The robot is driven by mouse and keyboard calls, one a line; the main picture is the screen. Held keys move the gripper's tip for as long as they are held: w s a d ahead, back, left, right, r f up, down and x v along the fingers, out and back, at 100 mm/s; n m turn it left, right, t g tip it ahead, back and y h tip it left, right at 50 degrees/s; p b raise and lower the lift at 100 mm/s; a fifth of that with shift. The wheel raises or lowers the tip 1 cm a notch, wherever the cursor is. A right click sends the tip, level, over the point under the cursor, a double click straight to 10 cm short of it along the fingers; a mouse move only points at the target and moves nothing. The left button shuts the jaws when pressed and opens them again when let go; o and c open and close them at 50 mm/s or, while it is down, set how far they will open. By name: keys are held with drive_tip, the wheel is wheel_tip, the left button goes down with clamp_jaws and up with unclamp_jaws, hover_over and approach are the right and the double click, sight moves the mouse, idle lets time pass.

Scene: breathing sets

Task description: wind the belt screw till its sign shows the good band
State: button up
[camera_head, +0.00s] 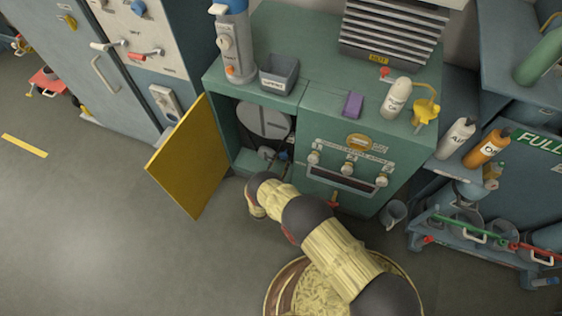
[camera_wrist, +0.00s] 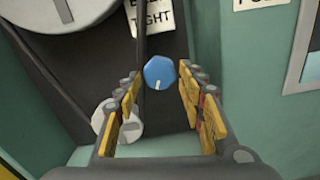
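A round blue knob (camera_wrist: 158,73) with a white mark near its lower edge, seemingly the belt screw, shows in the wrist view. My gripper (camera_wrist: 160,80) is open, with one yellow-padded finger on either side of the knob in the picture. I cannot tell whether the fingers touch it. No coloured band of a sign can be made out.
The yellow cabinet door (camera_head: 190,157) stands open at the left. A large grey pulley (camera_head: 264,118) is inside; a smaller pale wheel (camera_wrist: 122,120) is by my left finger. A front panel with knobs (camera_head: 347,168) is to the right.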

drive_tip(key=c, duration=0.8)
drive_tip(key=shift+d+n, duration=0.1)
drive_tip(key=shift+n, duration=2)
drive_tip(key=o, duration=1.1)
drive_tip(key=shift+o, duration=0.2)
drive_tip(key=v, duration=1.2)
